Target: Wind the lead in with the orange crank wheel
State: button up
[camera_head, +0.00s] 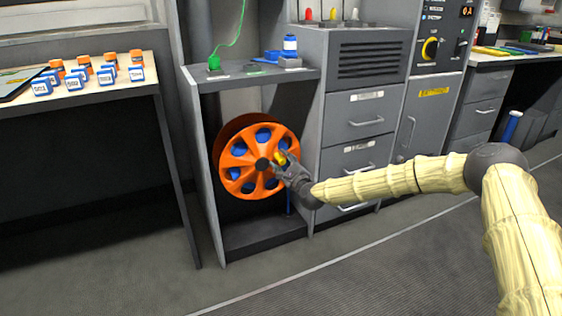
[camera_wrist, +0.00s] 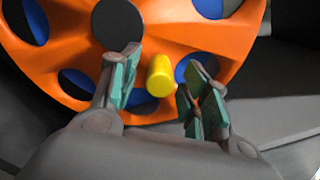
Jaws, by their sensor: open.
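The orange crank wheel (camera_head: 240,176) stands upright in the open bay of a grey cabinet, with blue showing through its holes. A yellow crank knob (camera_head: 282,158) sticks out on its right side. In the wrist view the orange wheel (camera_wrist: 190,38) fills the upper part. There the yellow knob (camera_wrist: 160,76) sits between the two green-padded fingers of my gripper (camera_wrist: 163,98), with a gap on each side. My gripper (camera_head: 284,164) is open at the knob in the head view. A blue lead (camera_head: 289,200) hangs below the wheel's right side.
The cabinet's side wall (camera_head: 314,140) and drawers (camera_head: 360,113) stand close right of the wheel. A shelf (camera_head: 250,76) above holds a green plug and blue items. A table (camera_head: 110,94) with several small bottles is at left. The floor in front is clear.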

jog(key=v, duration=1)
jog(key=shift+s, duration=0.25)
jog(key=shift+d, duration=0.1)
